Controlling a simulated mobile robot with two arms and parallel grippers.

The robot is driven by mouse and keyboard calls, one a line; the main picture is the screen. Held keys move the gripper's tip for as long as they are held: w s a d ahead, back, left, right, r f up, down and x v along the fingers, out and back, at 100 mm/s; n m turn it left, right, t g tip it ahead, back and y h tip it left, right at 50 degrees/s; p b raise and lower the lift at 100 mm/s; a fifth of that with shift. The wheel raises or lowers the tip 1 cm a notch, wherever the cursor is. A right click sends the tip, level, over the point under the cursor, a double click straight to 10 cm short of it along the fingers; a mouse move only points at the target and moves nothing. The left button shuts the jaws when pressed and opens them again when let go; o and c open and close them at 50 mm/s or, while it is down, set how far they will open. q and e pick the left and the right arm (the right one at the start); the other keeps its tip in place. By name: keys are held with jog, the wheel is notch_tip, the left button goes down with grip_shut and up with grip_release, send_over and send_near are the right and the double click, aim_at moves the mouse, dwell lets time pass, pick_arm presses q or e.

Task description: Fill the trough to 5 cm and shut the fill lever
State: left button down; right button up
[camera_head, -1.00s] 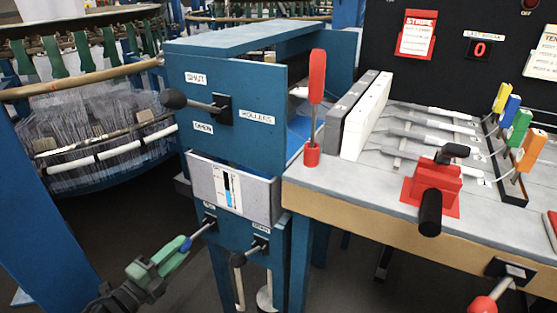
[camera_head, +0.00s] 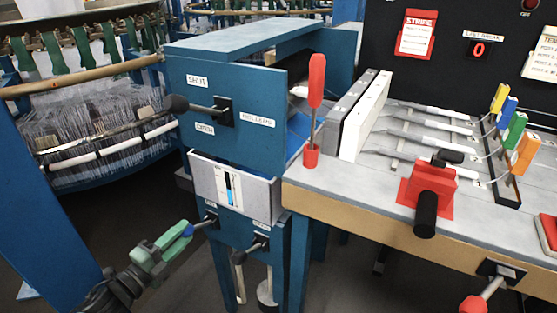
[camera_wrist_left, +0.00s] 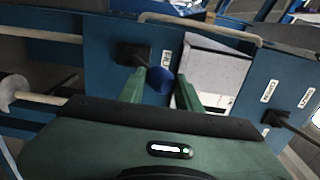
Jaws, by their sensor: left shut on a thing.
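The trough (camera_head: 262,196) is a grey box on the blue machine, with a white level gauge (camera_head: 235,190) on its front showing a blue column beside a dark scale. The exact reading is too small to tell. Below it, the fill lever (camera_head: 203,223) has a blue knob and points left from its black mount. My left gripper (camera_head: 182,232), green, is shut on this knob. In the left wrist view, the blue knob (camera_wrist_left: 160,80) sits between the fingers of my left gripper (camera_wrist_left: 160,92). My right gripper is not in view.
A second, black-knobbed lever (camera_head: 250,250) is just right of the fill lever. A larger black-knobbed lever (camera_head: 195,106) sticks out left above the trough. The grey bench (camera_head: 345,195) with a red upright handle (camera_head: 316,85) and red clamp (camera_head: 428,190) stands at the right.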

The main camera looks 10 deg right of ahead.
pick_arm(q)
jog(key=shift+w+r, duration=0.15)
jog(key=shift+r, duration=0.35)
jog(key=c, duration=1)
grip_release()
jog(key=shift+f, duration=0.1)
jog(key=shift+f, duration=0.1)
jog(key=p+v, duration=0.1)
jog(key=v, duration=0.7)
jog(key=shift+f+p, duration=0.15)
jog(key=shift+p, duration=0.15)
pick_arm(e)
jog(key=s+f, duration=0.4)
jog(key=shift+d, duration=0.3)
